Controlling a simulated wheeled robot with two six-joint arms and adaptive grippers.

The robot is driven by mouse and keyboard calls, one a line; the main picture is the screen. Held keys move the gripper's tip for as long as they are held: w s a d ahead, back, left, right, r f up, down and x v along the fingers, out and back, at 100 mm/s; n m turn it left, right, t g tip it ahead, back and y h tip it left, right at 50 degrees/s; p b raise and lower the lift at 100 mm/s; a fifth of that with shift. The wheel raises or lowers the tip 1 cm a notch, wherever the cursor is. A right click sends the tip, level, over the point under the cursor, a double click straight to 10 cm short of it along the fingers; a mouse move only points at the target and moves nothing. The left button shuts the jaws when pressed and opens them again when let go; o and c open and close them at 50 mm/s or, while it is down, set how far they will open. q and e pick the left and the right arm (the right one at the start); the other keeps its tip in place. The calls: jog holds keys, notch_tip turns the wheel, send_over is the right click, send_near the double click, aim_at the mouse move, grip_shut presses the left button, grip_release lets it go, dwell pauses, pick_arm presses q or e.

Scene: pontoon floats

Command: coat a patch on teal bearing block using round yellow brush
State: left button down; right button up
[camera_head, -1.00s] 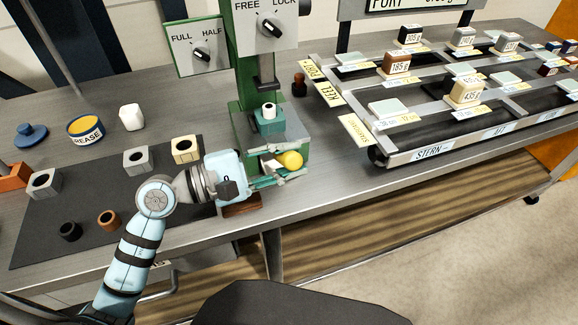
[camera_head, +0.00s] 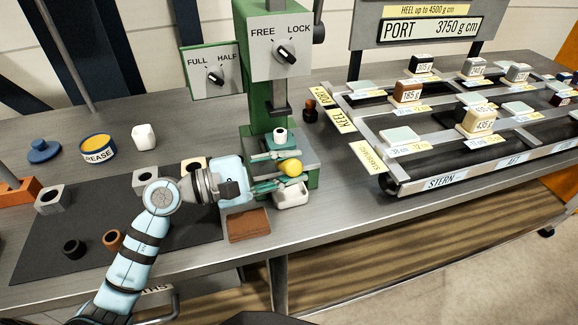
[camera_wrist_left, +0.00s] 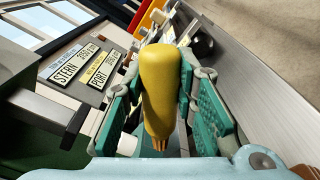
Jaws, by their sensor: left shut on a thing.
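The round yellow brush (camera_head: 291,168) is held in my left gripper (camera_head: 278,171), whose teal fingers are shut on it. In the left wrist view, the brush (camera_wrist_left: 160,85) is upright between the two finger pads (camera_wrist_left: 162,108). My right gripper is not in view.
The green press column (camera_head: 261,105) stands behind. A grease tin (camera_head: 98,147) and blocks on a dark mat (camera_head: 50,225) are left. A weighted pontoon rack (camera_head: 440,180) is right.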

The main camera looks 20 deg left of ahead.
pick_arm(q)
jog(key=shift+w+a+b, duration=0.5)
jog(key=shift+w+b, duration=0.15)
jog(key=shift+w, duration=0.05)
jog(key=shift+w+d+f+b, duration=0.2)
jog(key=shift+d+b, duration=0.2)
jog(key=shift+b, duration=0.85)
jog(key=shift+s+a+r, duration=0.15)
jog(key=shift+s+a, duration=0.15)
jog(key=shift+a, duration=0.1)
jog(key=shift+d, duration=0.1)
